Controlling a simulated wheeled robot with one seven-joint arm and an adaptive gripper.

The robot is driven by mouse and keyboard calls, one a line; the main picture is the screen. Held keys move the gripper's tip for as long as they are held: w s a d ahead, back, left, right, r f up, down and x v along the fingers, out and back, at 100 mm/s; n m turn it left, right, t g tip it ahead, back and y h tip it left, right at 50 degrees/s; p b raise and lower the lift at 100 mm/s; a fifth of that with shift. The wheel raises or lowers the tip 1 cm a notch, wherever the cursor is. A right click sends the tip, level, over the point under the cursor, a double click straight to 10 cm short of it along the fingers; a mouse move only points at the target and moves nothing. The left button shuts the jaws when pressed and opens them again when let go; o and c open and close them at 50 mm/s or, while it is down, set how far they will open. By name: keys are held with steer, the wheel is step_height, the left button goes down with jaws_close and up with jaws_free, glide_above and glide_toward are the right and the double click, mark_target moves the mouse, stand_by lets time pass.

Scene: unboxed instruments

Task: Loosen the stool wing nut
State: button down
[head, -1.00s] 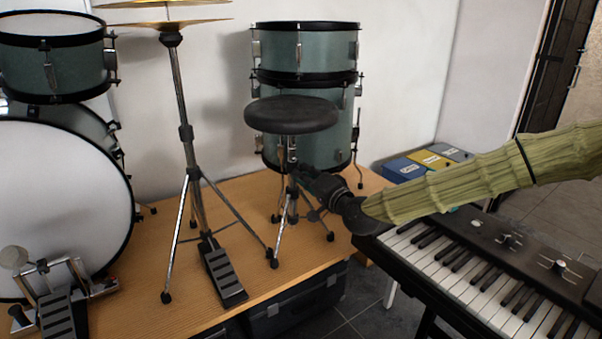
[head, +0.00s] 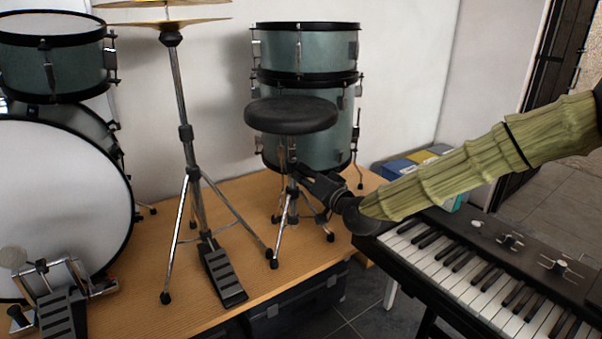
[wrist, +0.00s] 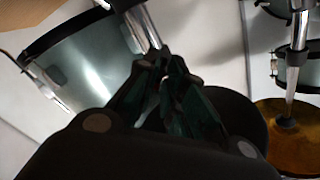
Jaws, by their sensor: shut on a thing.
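The drum stool has a round black seat (head: 291,115) on a chrome column with splayed tripod legs (head: 285,222), standing on the wooden platform. My gripper (head: 303,172) reaches in from the right at the stool's column, below the seat. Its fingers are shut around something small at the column. The wing nut itself is hidden between the fingers, and I cannot make out its shape. In the wrist view, my gripper (wrist: 167,85) has its fingertips together beside a chrome tube (wrist: 142,28), with the dark seat (wrist: 235,120) to the right.
Stacked green drums (head: 305,55) stand close behind the stool. A cymbal stand (head: 185,130) with a pedal is to the left. A keyboard (head: 490,265) lies below my arm at the right. Pedal boxes (head: 410,163) sit behind my arm. The wooden platform (head: 215,290) ends at the front.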

steer(key=n+b, duration=0.1)
steer(key=n, duration=0.3)
steer(key=shift+n, duration=0.4)
steer(key=c, duration=1.5)
jaws_free()
steer(key=shift+d, duration=0.1)
steer(key=v, duration=0.6)
steer(key=shift+f, duration=0.1)
